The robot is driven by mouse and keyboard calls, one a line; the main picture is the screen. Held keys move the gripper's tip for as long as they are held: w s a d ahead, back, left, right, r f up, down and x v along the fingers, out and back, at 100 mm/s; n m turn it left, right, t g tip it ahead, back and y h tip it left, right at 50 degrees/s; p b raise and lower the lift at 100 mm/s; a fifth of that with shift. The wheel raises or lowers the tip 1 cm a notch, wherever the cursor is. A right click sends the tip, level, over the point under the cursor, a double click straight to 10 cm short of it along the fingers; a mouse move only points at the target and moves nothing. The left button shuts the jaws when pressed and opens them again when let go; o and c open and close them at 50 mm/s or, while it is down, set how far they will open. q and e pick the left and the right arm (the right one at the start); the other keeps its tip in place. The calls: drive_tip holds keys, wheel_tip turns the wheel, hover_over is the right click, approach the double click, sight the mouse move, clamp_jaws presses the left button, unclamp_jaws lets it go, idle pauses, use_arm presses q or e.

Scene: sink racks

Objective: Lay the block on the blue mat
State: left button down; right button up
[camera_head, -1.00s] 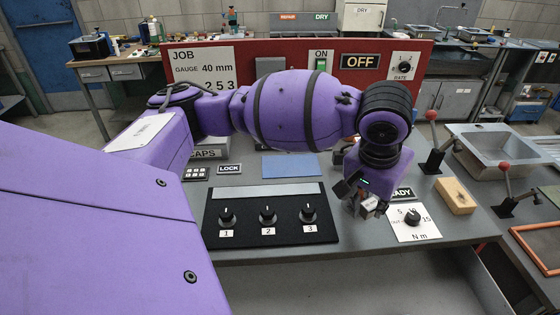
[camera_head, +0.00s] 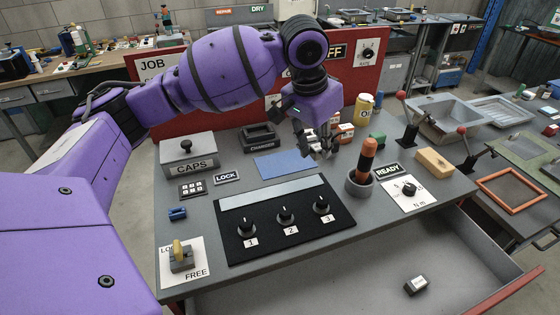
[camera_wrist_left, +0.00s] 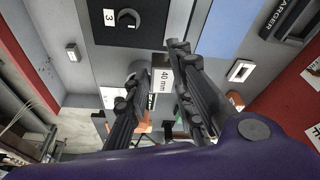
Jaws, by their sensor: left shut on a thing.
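The blue mat (camera_head: 284,165) lies flat on the grey bench behind the panel of three knobs. My left gripper (camera_head: 322,152) hangs above the bench at the mat's right end in the head view. In the wrist view, the gripper (camera_wrist_left: 168,85) is shut on a small pale block (camera_wrist_left: 162,78) marked "40 mm". The block sits between the fingers, apart from the blue mat (camera_wrist_left: 228,28) in that view. In the head view the fingers mostly hide the block. My right gripper is not in view.
A cup with an orange-handled tool (camera_head: 367,155) stands right of my gripper. Small boxes (camera_head: 343,133) and a yellow can (camera_head: 363,108) are behind it, with a charger (camera_head: 260,138) left. Another small block (camera_head: 417,285) lies in the open drawer (camera_head: 360,262).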

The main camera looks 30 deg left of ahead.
use_arm(q)
drive_tip(key=shift+w+a+r+m, duration=0.3)
drive_tip(key=shift+w, duration=0.05)
drive_tip(key=w+a+f, duration=0.2)
drive_tip(key=a, duration=0.1)
drive_tip(key=w+a+f, duration=0.2)
drive_tip(key=a+f, duration=0.1)
drive_tip(key=a, duration=0.1)
drive_tip(key=w+a+f, duration=0.2)
drive_tip(key=a+f, duration=0.1)
drive_tip(key=shift+a+f+b, duration=0.2)
drive_tip(key=shift+a+b, duration=0.1)
drive_tip(key=shift+b, duration=0.05)
drive_tip(key=shift+w+a+f, duration=0.25)
drive_tip(key=shift+a+f, duration=0.25)
drive_tip(key=shift+f, duration=0.15)
drive_tip(key=shift+a+f, duration=0.1)
drive_tip(key=shift+f, duration=1.5)
drive_tip(key=shift+f, duration=0.1)
drive_tip(key=c, duration=1.5)
unclamp_jaws()
